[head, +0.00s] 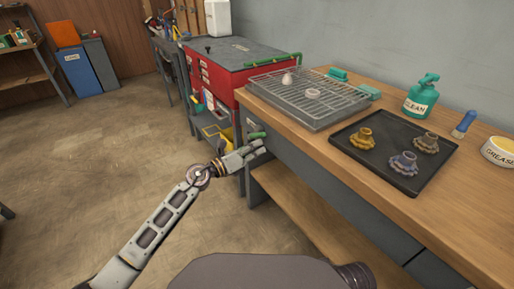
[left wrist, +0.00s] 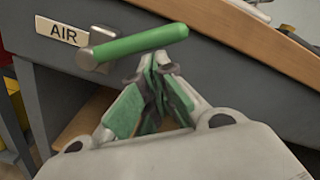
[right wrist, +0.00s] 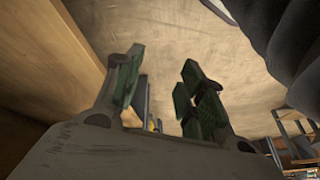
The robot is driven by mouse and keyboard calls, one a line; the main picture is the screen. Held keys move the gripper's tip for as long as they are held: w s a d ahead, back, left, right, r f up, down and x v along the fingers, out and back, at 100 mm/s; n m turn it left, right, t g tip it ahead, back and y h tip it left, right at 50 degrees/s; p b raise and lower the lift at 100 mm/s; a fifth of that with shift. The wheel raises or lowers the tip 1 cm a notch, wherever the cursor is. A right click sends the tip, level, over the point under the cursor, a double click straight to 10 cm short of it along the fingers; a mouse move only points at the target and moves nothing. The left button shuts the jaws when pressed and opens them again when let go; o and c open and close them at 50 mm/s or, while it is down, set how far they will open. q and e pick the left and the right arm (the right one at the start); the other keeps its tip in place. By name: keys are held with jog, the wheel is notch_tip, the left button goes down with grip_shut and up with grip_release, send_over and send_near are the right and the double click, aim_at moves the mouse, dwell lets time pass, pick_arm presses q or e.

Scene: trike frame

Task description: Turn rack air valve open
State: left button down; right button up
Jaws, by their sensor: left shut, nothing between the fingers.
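The air valve has a green lever handle (left wrist: 145,43) on a round metal stem (left wrist: 92,52), fixed to the grey bench side beside the AIR label (left wrist: 62,31). In the left wrist view the handle points right, tilted slightly upward. It also shows small in the head view (head: 257,135). My left gripper (left wrist: 158,66) is shut and empty, its fingertips just below the handle's middle; I cannot tell if they touch it. It also shows in the head view (head: 258,149). My right gripper (right wrist: 160,85) is open and empty, outside the head view.
The wooden bench top (head: 315,140) holds a wire rack (head: 312,96), a dark tray (head: 372,175) with toothed parts, a green CLEAN bottle (head: 422,96), a brush and a grease tub. A red cabinet (head: 222,85) stands beyond. The floor (head: 90,165) at left is clear.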

jog(key=shift+s+d+r, duration=0.1)
jog(key=shift+d+r, duration=0.05)
jog(key=shift+r, duration=0.55)
pick_arm(q)
jog(key=shift+r+p, duration=0.15)
jog(key=shift+p, duration=0.15)
pick_arm(e)
jog(key=shift+s+d+r, duration=0.15)
jog(key=shift+r, duration=0.1)
pick_arm(q)
jog(key=shift+r+n+p, duration=0.1)
jog(key=shift+n+p, duration=0.2)
pick_arm(e)
jog(key=shift+d+r, duration=0.15)
jog(key=shift+r, duration=0.6)
jog(key=shift+d+r+h, duration=0.1)
jog(key=shift+r+h, duration=0.2)
